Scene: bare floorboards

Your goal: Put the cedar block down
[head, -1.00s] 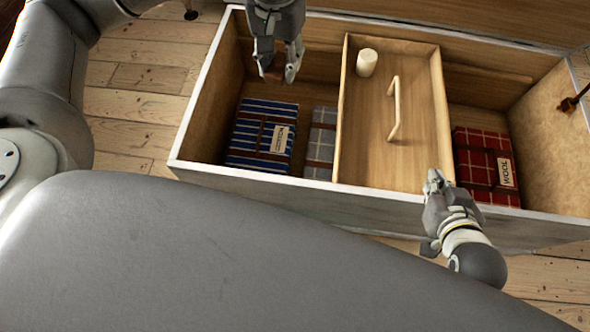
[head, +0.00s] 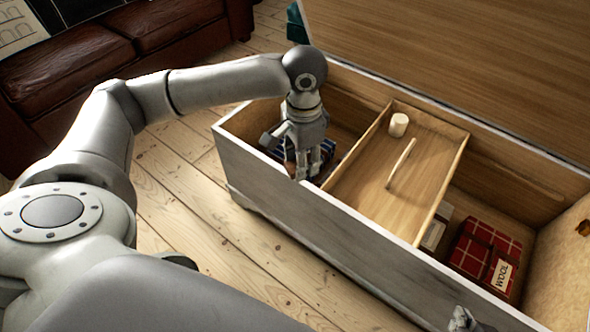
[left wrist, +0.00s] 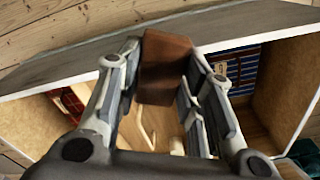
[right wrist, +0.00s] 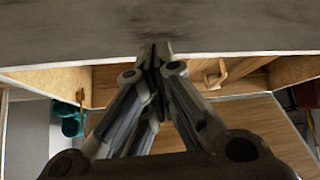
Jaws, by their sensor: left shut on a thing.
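The cedar block (left wrist: 165,68), a reddish-brown block, sits between the fingers of my left gripper (left wrist: 163,85) in the left wrist view. In the head view my left gripper (head: 308,170) points down at the front wall of the open chest, near its left end. The block is mostly hidden there by the fingers. My right gripper (head: 465,322) shows only in part at the bottom right edge of the head view, beside the chest's front. In the right wrist view its fingers (right wrist: 155,55) are together and empty.
The chest (head: 330,215) has pale rims and a raised lid (head: 450,60). A wooden tray (head: 375,190) spans it, with a white candle (head: 398,125) and a handle on it. A red plaid wool blanket (head: 485,255) lies at right. Bare floorboards (head: 200,210) lie left and in front.

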